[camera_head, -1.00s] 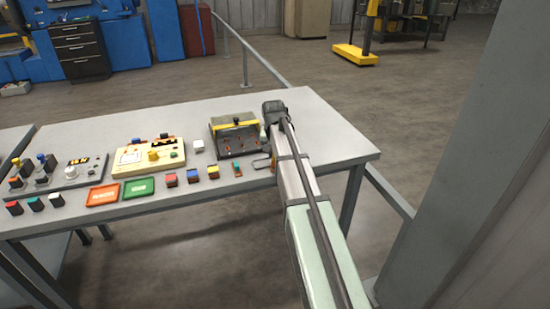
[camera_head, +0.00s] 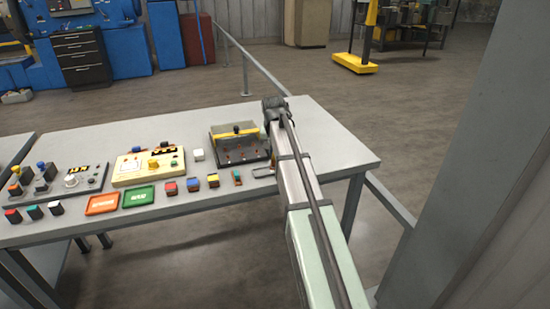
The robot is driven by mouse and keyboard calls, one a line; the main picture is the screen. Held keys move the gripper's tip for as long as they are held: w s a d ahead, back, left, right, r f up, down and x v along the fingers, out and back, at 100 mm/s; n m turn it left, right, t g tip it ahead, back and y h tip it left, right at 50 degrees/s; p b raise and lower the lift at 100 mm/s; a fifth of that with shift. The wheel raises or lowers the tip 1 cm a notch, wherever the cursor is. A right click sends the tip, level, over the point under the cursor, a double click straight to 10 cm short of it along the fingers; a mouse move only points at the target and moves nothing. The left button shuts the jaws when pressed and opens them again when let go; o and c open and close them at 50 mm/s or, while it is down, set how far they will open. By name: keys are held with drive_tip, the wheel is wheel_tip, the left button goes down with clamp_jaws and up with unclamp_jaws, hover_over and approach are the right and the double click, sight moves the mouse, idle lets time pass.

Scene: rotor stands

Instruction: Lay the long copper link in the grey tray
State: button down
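My gripper (camera_head: 274,105) is at the far end of my arm, at the right rear corner of an open-fronted dark box (camera_head: 216,160). It is small and dark, and its fingers cannot be made out. Small copper-coloured pieces (camera_head: 240,152) show inside the box, under a yellow bar with a black knob; which one is the long copper link I cannot tell. A small grey-rimmed outline (camera_head: 262,172), perhaps the grey tray, lies on the table at the box's front right, partly hidden by my arm.
An orange-red tray (camera_head: 103,204) and a green tray (camera_head: 139,196) lie at the table's front left. Several small coloured blocks stand right of them. A cream panel (camera_head: 130,170) and a grey control panel (camera_head: 88,180) stand behind. The table (camera_head: 335,150) is clear right of my arm.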

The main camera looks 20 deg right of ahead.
sight(274, 160)
wheel_tip(274, 160, up, 4)
drive_tip(key=shift+r, duration=0.3)
drive_tip(key=shift+a+r, duration=0.2)
drive_tip(key=shift+a, duration=0.1)
drive_tip(key=m, duration=0.3)
drive_tip(key=m+g+h, duration=0.1)
drive_tip(key=m, duration=0.3)
drive_tip(key=w+m+g, duration=0.1)
drive_tip(key=m, duration=0.2)
drive_tip(key=shift+d+m+h, duration=0.2)
drive_tip(key=shift+m+h, duration=0.1)
drive_tip(key=shift+h, duration=0.1)
drive_tip(key=m, duration=0.1)
drive_tip(key=m+g, duration=0.1)
drive_tip(key=shift+s+m, duration=0.3)
drive_tip(key=shift+m, duration=0.1)
drive_tip(key=shift+f, duration=5.05)
drive_tip(key=shift+f, duration=0.15)
